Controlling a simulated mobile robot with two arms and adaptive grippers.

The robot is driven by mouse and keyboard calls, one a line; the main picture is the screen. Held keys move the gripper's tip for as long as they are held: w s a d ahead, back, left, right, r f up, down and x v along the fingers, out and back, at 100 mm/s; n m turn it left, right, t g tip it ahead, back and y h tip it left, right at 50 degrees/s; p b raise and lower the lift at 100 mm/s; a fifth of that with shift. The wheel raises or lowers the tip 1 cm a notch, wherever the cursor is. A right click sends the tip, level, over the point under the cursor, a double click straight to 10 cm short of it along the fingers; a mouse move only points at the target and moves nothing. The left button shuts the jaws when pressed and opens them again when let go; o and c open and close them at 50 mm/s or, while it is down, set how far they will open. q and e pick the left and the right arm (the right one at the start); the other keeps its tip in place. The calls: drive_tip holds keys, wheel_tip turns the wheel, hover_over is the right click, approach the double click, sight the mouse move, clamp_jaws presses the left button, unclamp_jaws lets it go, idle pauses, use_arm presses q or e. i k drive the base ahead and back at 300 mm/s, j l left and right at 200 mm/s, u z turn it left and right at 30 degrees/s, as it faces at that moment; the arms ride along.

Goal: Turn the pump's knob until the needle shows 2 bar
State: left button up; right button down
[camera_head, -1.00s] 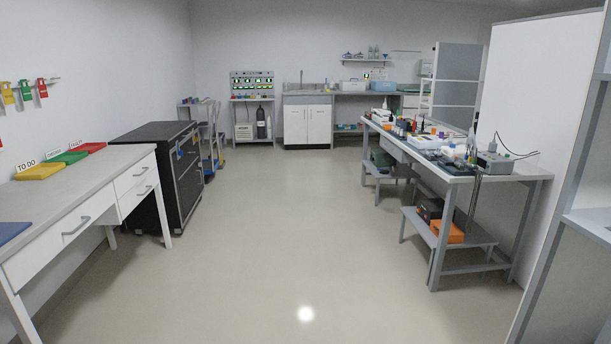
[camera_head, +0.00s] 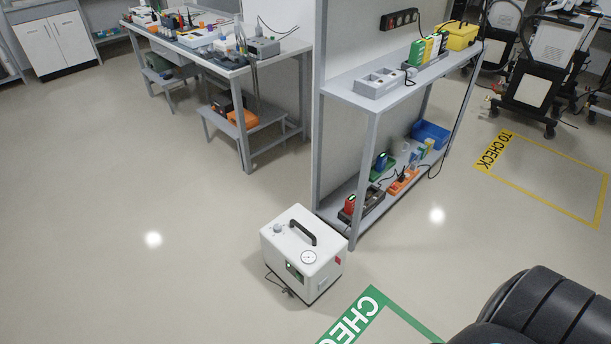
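The pump (camera_head: 285,253) is a white box with a black carry handle (camera_head: 302,232), standing on the floor in front of the shelf rack. A small round gauge (camera_head: 308,257) with a white face is on its top, near the front right. The needle is too small to read. A small grey round part (camera_head: 277,228), apparently the knob, is on top toward the left. A dark panel with a small green light is on its front. Neither of my grippers shows, and nothing of mine touches the pump.
The rack (camera_head: 345,88) stands right behind the pump. A green floor marking (camera_head: 365,308) lies in front right, a yellow one (camera_head: 541,180) farther right. A black rounded shape (camera_head: 545,310) fills the bottom right corner. Floor left of the pump is clear.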

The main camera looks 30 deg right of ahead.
sight(277, 228)
drive_tip(key=z, duration=1)
